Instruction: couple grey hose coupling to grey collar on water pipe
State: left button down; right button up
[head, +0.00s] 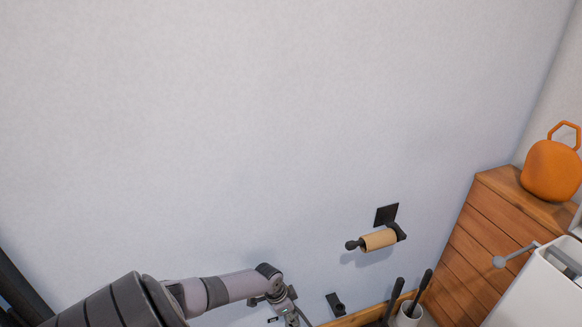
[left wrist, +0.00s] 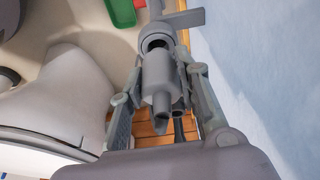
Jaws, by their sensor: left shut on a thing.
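In the left wrist view, my left gripper (left wrist: 166,82) is shut on the grey hose coupling (left wrist: 161,92), which lies between its two fingers. A grey collar with a dark round opening (left wrist: 155,43) is just beyond the coupling's far end. The two look lined up, but I cannot tell whether they touch. A grey pipe fitting with a flat lever (left wrist: 180,19) shows behind the collar. In the head view my left gripper (head: 284,304) is low at the bottom edge, partly cut off; the coupling and collar cannot be made out there. My right gripper is not in view.
A black holder with a cardboard roll (head: 379,240) is on the wall, right of my left gripper. A white cup with black handles (head: 409,314), a wooden cabinet (head: 482,235) and an orange vessel (head: 551,170) are further right. A green object (left wrist: 121,12) lies on the floor.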

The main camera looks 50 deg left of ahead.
pick_arm(q)
jog(key=shift+f+b, duration=1.1)
jog(key=shift+f, duration=0.25)
jog(key=c, duration=1.1)
grip_release()
jog(key=v, duration=1.2)
jog(key=shift+s, duration=0.1)
